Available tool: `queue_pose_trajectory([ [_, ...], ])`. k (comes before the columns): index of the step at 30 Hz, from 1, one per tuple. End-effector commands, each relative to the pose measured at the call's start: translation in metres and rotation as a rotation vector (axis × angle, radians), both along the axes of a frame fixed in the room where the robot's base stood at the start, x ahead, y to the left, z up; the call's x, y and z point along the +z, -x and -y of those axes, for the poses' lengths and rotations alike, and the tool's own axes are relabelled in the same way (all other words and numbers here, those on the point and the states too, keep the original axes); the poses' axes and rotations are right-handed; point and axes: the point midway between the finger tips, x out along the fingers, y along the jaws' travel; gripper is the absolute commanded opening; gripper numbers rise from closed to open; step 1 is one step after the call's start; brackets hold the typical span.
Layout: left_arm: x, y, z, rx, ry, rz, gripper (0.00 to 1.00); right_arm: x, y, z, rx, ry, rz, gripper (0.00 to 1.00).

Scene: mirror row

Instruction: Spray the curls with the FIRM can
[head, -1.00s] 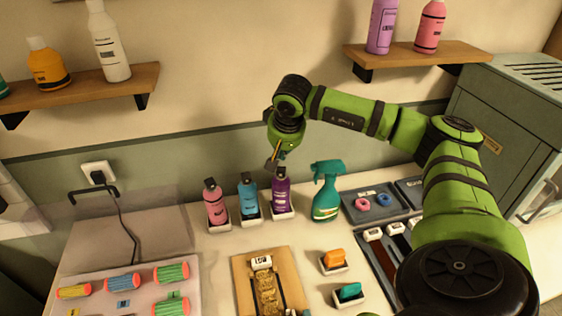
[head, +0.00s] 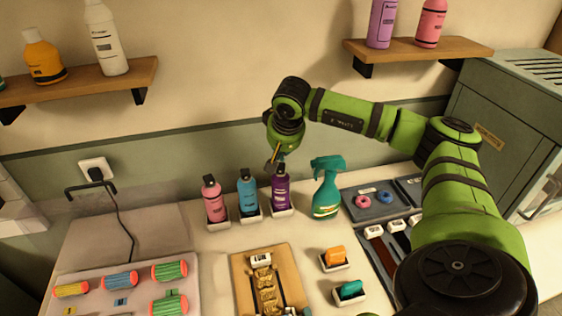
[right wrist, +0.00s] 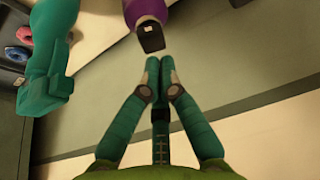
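A pink can (head: 213,203), a blue can (head: 247,193) and a purple can (head: 281,190) stand upright in small white holders at the back of the counter. Their labels are too small for me to read which is FIRM. Golden curls (head: 266,292) lie on a wooden board (head: 241,285) at the front. My right gripper (head: 274,165) is above and behind the purple can. In the right wrist view its fingertips (right wrist: 159,62) are together with nothing seen between them, close to the purple can's black top (right wrist: 150,37). My left gripper is not in view.
A teal spray bottle (head: 326,190) stands right of the cans. A grey tray (head: 383,209) holds pink and blue rings. Orange and teal clips sit in small trays in front. Coloured rollers lie on a pale mat (head: 80,270) at left. Shelves with bottles hang above.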

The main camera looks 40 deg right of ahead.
Motion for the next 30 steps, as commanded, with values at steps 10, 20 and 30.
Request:
queue_pose_trajectory([
  [10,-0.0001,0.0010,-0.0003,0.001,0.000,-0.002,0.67,0.0001,0.0000,0.0000,0.000,0.000,0.000,0.00],
  [20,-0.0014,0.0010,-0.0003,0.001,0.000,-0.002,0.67,-0.0015,0.0000,0.0000,0.000,0.000,0.000,0.00],
  [30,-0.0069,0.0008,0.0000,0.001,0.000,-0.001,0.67,-0.0084,-0.0001,0.0000,0.000,0.000,0.000,0.00],
])
